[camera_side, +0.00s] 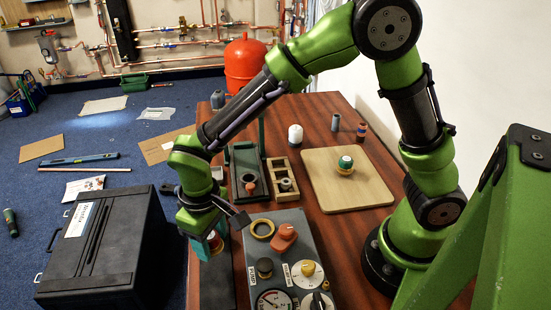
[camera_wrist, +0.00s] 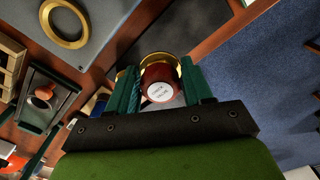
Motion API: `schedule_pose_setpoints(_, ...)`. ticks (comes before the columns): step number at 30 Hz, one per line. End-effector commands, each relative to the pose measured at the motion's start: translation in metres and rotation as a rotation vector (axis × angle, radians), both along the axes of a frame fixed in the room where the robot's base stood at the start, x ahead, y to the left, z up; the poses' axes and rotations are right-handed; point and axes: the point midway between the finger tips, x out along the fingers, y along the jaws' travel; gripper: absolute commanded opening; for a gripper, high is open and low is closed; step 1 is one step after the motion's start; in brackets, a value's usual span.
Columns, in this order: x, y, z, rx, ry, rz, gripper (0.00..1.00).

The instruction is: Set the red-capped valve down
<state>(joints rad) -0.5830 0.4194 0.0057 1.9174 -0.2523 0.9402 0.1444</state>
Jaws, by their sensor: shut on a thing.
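The red-capped valve (camera_wrist: 160,83) sits between the fingers of my gripper (camera_wrist: 162,90) in the wrist view. Its cap is dark red with a round white label, and brass shows around it. In the side view my gripper (camera_side: 207,243) points down near the left edge of the table, left of the grey control panel. Only a small red and teal part of what it holds shows there. A dark flat strip (camera_side: 217,288) lies on the table below. I cannot tell whether the valve touches it.
The grey panel (camera_side: 255,222) carries a brass ring (camera_side: 262,229), an orange knob (camera_side: 284,236) and gauges. Behind are a green-framed stand (camera_side: 234,160), a wooden compartment tray (camera_side: 294,201) and a wooden board (camera_side: 375,198) with a green-capped piece (camera_side: 345,163). A black case (camera_side: 105,250) stands left, beyond the table edge.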

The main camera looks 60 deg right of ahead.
Motion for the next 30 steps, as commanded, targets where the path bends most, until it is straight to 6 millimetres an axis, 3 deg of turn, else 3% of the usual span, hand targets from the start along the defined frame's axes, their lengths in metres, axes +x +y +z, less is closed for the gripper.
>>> schedule_pose_setpoints(10,0.0,0.0,-0.042,0.0,0.001,0.0,0.17)
schedule_pose_setpoints(23,0.0,0.0,-0.049,0.001,-0.001,-0.001,0.17)
schedule_pose_setpoints(24,0.0,0.0,-0.049,0.001,-0.001,-0.001,0.55)
schedule_pose_setpoints(28,0.0,0.0,-0.049,0.001,-0.001,-0.001,0.75)
schedule_pose_setpoints(30,0.0,0.0,-0.048,0.001,-0.001,-0.001,0.76)
